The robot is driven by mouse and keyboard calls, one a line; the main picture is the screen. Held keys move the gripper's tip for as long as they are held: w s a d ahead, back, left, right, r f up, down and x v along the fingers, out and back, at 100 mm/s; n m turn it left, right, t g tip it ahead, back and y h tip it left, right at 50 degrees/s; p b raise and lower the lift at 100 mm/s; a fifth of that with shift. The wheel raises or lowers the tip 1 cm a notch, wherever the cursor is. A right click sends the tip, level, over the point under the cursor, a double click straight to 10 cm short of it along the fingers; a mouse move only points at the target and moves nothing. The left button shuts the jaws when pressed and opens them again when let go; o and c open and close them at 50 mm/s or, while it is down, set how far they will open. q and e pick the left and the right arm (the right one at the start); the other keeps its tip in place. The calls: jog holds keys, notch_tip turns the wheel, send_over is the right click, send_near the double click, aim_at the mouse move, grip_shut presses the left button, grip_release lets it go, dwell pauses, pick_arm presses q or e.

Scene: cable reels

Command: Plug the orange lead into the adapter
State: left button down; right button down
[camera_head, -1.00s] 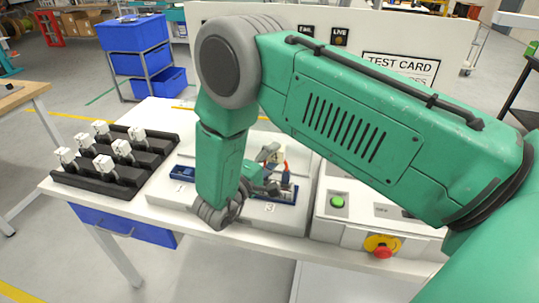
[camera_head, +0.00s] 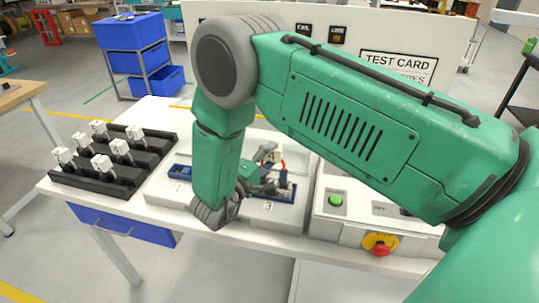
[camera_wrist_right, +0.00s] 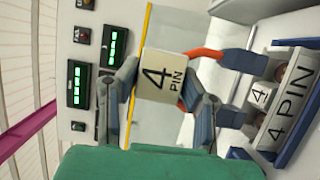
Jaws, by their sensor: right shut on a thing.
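My right gripper (camera_head: 262,172) is low over the test fixture, partly hidden by my wrist. In the right wrist view, its two fingers (camera_wrist_right: 164,88) are shut on a white block marked "4 PIN" (camera_wrist_right: 160,76), seemingly the adapter. The orange lead (camera_wrist_right: 206,53) shows beyond the block and runs to a dark blue plug (camera_wrist_right: 240,61). In the head view, the orange lead (camera_head: 284,164) rises above the blue plug (camera_head: 283,178). I cannot tell whether the lead touches the held block. My left gripper is not in view.
A black rack (camera_head: 100,186) with several white adapters stands at the left of the table. A second "4 PIN" label (camera_wrist_right: 289,103) sits in a blue-edged holder. A green button (camera_head: 335,200) and red stop button (camera_head: 381,250) are at the right. The test panel (camera_head: 440,35) stands behind.

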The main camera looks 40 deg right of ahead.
jog(key=shift+f, duration=0.25)
jog(key=shift+f+b, duration=1.2)
jog(key=shift+f, duration=0.2)
jog(key=c, duration=1)
grip_release()
jog(key=shift+o, duration=0.2)
jog(key=shift+a, duration=0.25)
jog(key=v, duration=1.1)
notch_tip(320, 180, up, 11)
jog(key=p, duration=0.6)
jog(key=shift+a, duration=0.3)
